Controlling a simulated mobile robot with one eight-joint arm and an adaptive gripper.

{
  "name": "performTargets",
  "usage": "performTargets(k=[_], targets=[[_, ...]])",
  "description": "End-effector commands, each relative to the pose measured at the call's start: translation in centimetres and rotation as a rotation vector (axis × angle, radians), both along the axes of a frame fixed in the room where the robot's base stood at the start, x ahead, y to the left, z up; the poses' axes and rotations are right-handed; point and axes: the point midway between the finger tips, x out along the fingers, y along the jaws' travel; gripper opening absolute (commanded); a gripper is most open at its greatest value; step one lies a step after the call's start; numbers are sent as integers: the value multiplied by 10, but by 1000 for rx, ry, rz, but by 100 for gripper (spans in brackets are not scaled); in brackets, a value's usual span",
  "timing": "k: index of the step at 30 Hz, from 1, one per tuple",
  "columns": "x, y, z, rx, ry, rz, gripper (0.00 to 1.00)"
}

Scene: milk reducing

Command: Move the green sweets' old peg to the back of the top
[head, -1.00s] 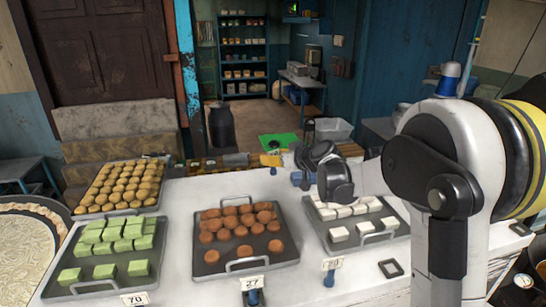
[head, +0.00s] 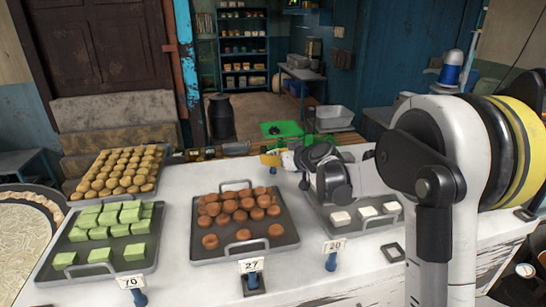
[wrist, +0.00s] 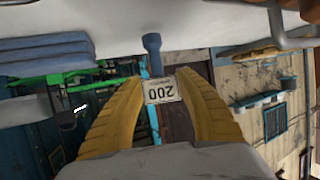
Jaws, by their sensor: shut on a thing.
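My gripper (head: 272,160) is over the back edge of the white counter, with its yellow fingers pointing left in the head view. In the wrist view, the fingers (wrist: 160,85) are on both sides of a blue peg (wrist: 152,42) with a card reading 200, upside down there. The gripper is shut on this peg. The peg's round blue end is close to the white counter top; I cannot tell whether it touches. The green sweets (head: 110,222) lie on a dark tray (head: 85,268) at the front left, with a 70 peg (head: 132,284) before it.
A tray of brown sweets (head: 240,215) with a 27 peg (head: 250,267) is in the middle. White sweets (head: 367,212) with a 20 peg (head: 335,247) are at right, partly behind my arm. Yellow sweets (head: 122,170) are at the back left.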

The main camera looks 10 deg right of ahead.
Motion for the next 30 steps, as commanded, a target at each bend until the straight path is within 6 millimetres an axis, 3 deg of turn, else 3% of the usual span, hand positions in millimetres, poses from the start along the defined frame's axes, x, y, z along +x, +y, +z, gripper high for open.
performTargets(k=[17,18,19,30], targets=[[0,0,-12,0,0,0,6],[0,0,-11,0,0,0,53],[0,0,-11,0,0,0,62],[-3,-1,-10,0,0,0,65]])
